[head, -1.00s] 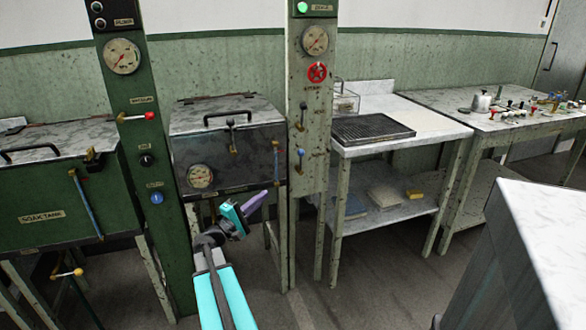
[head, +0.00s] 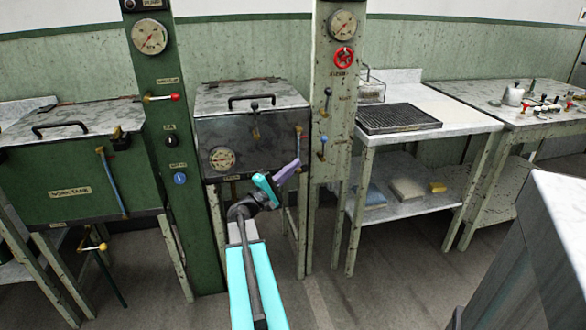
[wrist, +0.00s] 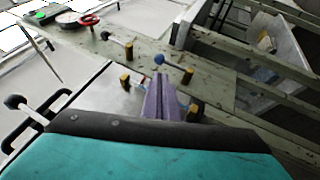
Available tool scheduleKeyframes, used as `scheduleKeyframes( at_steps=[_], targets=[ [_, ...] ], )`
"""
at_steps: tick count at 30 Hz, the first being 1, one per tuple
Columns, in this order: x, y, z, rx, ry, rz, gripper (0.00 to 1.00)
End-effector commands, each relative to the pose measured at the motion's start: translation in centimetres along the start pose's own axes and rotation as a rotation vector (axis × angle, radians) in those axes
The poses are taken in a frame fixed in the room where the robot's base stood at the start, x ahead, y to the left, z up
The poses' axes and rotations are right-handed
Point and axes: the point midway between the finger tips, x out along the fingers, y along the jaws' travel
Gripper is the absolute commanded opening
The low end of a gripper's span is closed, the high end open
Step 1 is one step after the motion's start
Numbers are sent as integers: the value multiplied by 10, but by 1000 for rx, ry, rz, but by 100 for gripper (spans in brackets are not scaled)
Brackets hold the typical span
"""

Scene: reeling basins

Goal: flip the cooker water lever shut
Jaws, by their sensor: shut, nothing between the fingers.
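On the pale post right of the cooker (head: 250,145), a lever with a blue knob (head: 322,143) is the likely water lever; its label is too small to read. Its knob points up from a brass pivot, and it also shows in the wrist view (wrist: 160,60). Above it is a dark-knobbed lever (head: 327,95), also upright. My gripper (head: 293,170) is shut and empty, purple fingers pointing up and right, below and left of the blue knob. In the wrist view the fingers (wrist: 165,100) appear apart from the blue knob.
A blue gauge tube (head: 298,145) with brass ends runs down the cooker's right front, close by my fingers. A red wheel (head: 344,58) sits above the levers. A work table (head: 440,128) stands right; a grey-white cabinet (head: 550,250) is at front right.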

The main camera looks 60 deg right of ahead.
Motion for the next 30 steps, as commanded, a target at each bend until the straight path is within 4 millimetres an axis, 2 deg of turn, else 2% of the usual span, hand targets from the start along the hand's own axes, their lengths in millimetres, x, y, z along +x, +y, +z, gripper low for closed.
scheduleKeyframes(
  at_steps=[21, 30],
  targets=[
    [102, 0, 0, 0, -3, 1, 0],
    [119, 0, 1, 0, -2, 1, 0]
  ],
)
